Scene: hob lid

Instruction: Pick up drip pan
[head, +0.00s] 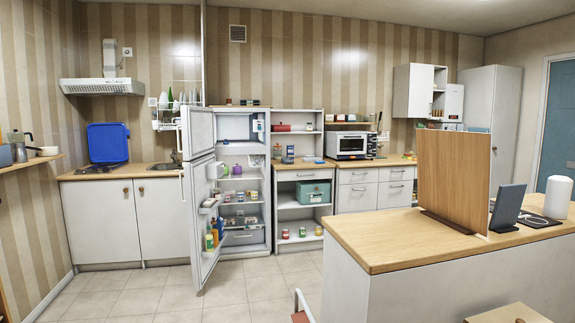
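I cannot pick out a drip pan for certain. A blue rectangular panel (108,143) with rounded corners stands upright at the back of the left counter. A small part of a dark hob (97,169) shows at its foot. I cannot tell whether the panel is a lid or a pan. Neither of my grippers is in view.
The fridge (243,180) stands with its doors (200,190) swung out over the tiled floor (180,296). A wooden-topped counter (400,240) fills the right foreground, bearing an upright board (452,175). A range hood (103,86) hangs above the blue panel. Floor before the left cabinets is clear.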

